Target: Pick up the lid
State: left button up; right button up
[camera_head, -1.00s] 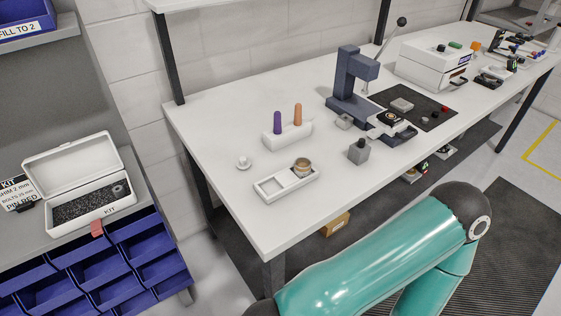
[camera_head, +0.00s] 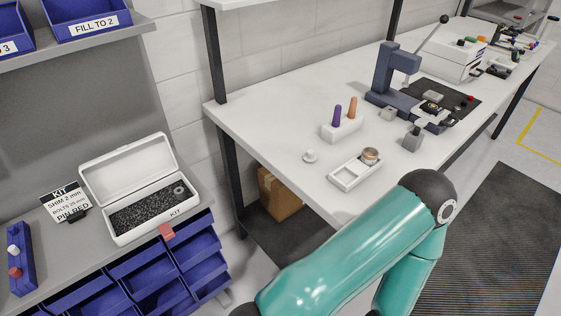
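A small round white piece with a knob on top (camera_head: 310,156), which looks like a lid, lies on the white workbench (camera_head: 270,105) near its left end. It is left of a white two-well tray (camera_head: 345,183). A brass-coloured round part (camera_head: 370,156) sits in the tray's far well; the near well looks empty. A white kit box (camera_head: 123,230) stands on the grey shelf at the left. Its hinged lid (camera_head: 125,165) is raised, and dark foam with a grey ring shows inside. Neither gripper is in view; only a teal arm of mine shows at the bottom.
A white holder with a purple and an orange peg (camera_head: 343,124) stands behind the tray. A grey block (camera_head: 412,138) and a dark blue press (camera_head: 392,78) stand to the right. Blue bins (camera_head: 140,275) hang below the left shelf. A cardboard box (camera_head: 280,195) sits under the bench.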

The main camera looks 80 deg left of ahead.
aim_at(310, 157)
jog(key=u, duration=0.1)
jog(key=k, duration=0.4)
jog(key=u, duration=1.05)
jog(key=k, duration=0.9)
jog(key=i, duration=1.2)
jog(key=z, duration=0.05)
